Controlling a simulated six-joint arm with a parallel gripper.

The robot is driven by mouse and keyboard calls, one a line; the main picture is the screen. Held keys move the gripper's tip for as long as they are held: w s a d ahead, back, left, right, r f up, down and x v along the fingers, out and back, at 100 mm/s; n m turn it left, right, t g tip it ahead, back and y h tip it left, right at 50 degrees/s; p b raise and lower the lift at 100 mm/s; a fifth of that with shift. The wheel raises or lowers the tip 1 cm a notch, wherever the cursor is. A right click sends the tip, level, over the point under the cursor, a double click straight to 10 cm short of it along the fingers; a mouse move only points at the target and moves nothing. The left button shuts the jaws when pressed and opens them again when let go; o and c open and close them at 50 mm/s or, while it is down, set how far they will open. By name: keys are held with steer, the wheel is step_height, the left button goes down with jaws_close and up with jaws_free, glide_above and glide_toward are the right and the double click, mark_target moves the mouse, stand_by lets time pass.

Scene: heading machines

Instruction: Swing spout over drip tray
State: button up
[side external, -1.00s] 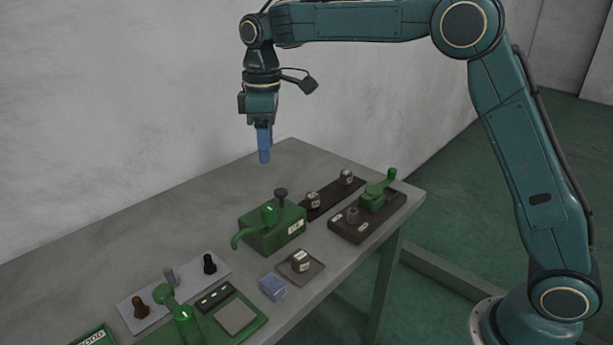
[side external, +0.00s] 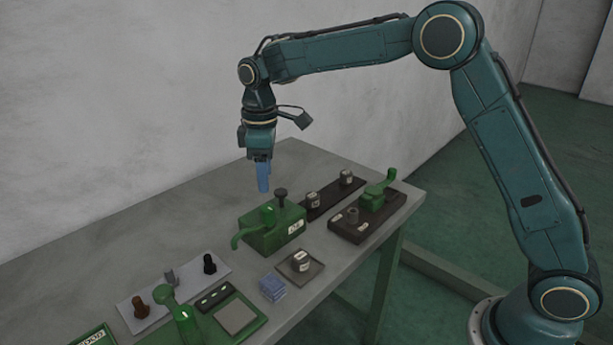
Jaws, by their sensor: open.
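A green box-shaped unit (side external: 280,236) stands mid-table, with a dark round knob (side external: 281,195) on top. A curved green spout (side external: 244,234) comes off its upper left and bends down past the box's left side. My gripper (side external: 263,190) points down just above and behind the unit, clear of it. Its blue fingers overlap in this view, and no held object shows. I cannot tell for sure which part is the drip tray; a grey plate (side external: 314,271) with a small labelled pot (side external: 301,261) lies to the right of the unit.
A blue block (side external: 272,287) lies near the front edge. A green fixture with a grey pad (side external: 237,318) and a light board with several knobs (side external: 180,288) are at lower left. Dark bases (side external: 345,225) stand at right. The table's back left (side external: 150,225) is clear.

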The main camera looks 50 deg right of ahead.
mark_target(267, 207)
step_height(267, 207, down, 8)
steer(key=shift+r, duration=0.15)
stand_by(0.3)
jaws_close()
